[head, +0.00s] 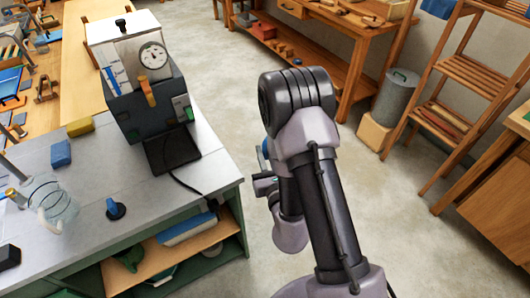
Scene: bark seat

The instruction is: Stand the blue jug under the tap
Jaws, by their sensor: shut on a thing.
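My gripper (264,183) shows only in part, at the left side of my arm, beyond the bench's right edge. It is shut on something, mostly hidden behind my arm. A small blue patch (264,150) beside it may be part of the blue jug; its shape and tilt cannot be told. A clear ribbed glass vessel with a handle (54,204) stands on the bench at the far left. Next to it a grey pipe with a brass end (15,197) may be the tap, cut off by the left edge. No blue jug shows clearly on the bench.
A machine with a round dial (153,57) stands at the back of the grey bench (210,177). A blue block (61,154) and a small blue-based knob (116,209) lie on it. Open floor (225,90) lies to the right.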

